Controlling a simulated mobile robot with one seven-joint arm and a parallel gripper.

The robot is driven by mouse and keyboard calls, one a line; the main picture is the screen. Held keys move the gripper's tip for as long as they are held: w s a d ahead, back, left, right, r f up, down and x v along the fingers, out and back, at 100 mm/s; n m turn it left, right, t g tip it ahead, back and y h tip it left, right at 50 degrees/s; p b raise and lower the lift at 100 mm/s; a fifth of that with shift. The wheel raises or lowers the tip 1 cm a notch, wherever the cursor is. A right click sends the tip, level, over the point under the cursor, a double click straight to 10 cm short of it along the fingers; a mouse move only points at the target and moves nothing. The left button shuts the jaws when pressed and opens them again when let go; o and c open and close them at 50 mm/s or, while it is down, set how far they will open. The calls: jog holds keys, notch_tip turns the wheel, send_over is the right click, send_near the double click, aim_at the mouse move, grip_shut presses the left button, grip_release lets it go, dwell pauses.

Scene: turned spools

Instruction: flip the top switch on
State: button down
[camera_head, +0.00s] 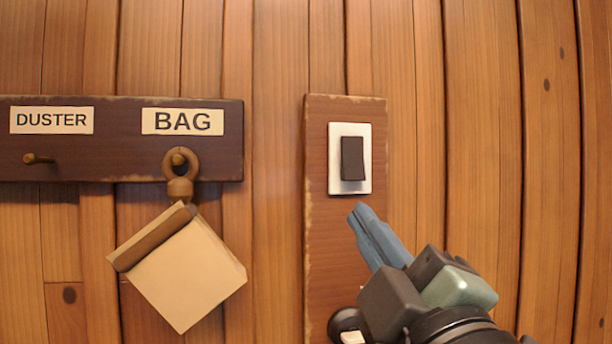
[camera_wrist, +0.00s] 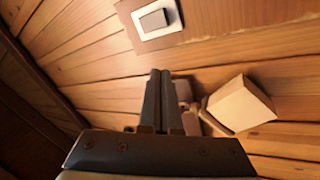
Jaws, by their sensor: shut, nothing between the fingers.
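The top switch (camera_head: 352,158) is a dark rocker on a white plate (camera_head: 349,186), mounted on a brown upright board (camera_head: 330,230). In the wrist view the rocker (camera_wrist: 153,20) shows at the top, beyond the fingertips. My gripper (camera_head: 361,212) is shut and empty, with its blue-grey fingers pointing up and left. In the head view its tips are just below the plate; I cannot tell how far from the wall they are. In the wrist view the shut fingers (camera_wrist: 160,75) show at the centre. My gripper and wrist hide much of the lower board.
A dark rail (camera_head: 100,170) with DUSTER and BAG labels is at left. A tan bag-like block (camera_head: 188,272) hangs by a ring from the BAG hook (camera_head: 178,158). The DUSTER hook (camera_head: 38,159) is empty. The wall right of the board is bare.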

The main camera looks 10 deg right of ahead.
jog(key=d+n, duration=0.1)
jog(key=d, duration=0.1)
jog(key=d+n+g, duration=0.1)
jog(key=n, duration=0.1)
jog(key=d+f+n, duration=0.1)
jog(key=d+n, duration=0.1)
jog(key=shift+s+d+g+p, duration=0.15)
jog(key=shift+d+g+p, duration=0.15)
jog(key=shift+p, duration=0.05)
jog(key=shift+r, duration=0.1)
jog(key=p, duration=0.7)
send_near(355, 181)
jog(key=x, duration=0.5)
jog(key=shift+w+r, duration=0.25)
jog(key=shift+r, duration=0.1)
jog(key=shift+w+p, duration=0.3)
jog(key=shift+w, duration=0.3)
jog(key=shift+f+b, duration=0.15)
jog(key=shift+b, duration=0.3)
